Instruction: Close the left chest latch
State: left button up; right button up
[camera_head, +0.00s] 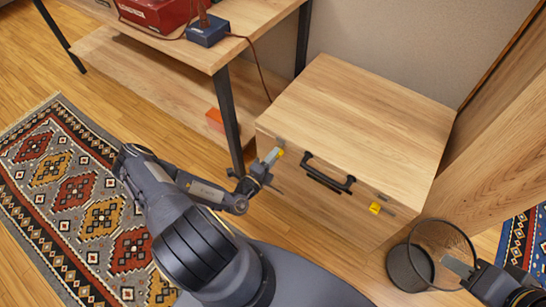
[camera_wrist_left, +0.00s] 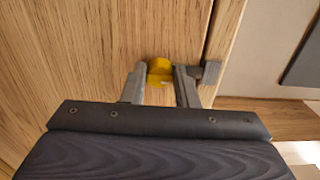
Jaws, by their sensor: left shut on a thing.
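The wooden chest (camera_head: 355,105) stands with its lid down and a black handle (camera_head: 325,175) on its front. Its left latch shows a yellow tab (camera_head: 280,152) near the front left corner. My left gripper (camera_head: 268,162) is at this latch. In the left wrist view the yellow tab (camera_wrist_left: 159,70) lies between the two finger ends, and the gripper is shut on it. The chest's right latch (camera_head: 375,208) has a similar yellow tab. My right gripper (camera_head: 452,264) is at the lower right, away from the chest; its fingers are too small to read.
A wire mesh bin (camera_head: 408,268) stands right of the chest, close to my right gripper. A wooden table (camera_head: 150,30) with a black leg (camera_head: 228,120) stands left of the chest. A patterned rug (camera_head: 80,200) covers the left floor. A wooden panel (camera_head: 490,140) rises at right.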

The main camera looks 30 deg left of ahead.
pick_arm(q)
jog(key=shift+n, duration=0.3)
jog(key=o, duration=1)
jog(key=shift+s, duration=0.1)
jog(key=s, duration=0.7)
jog(key=shift+s+a+p, duration=0.3)
jog(key=shift+s+p, duration=0.05)
jog(key=shift+p, duration=0.05)
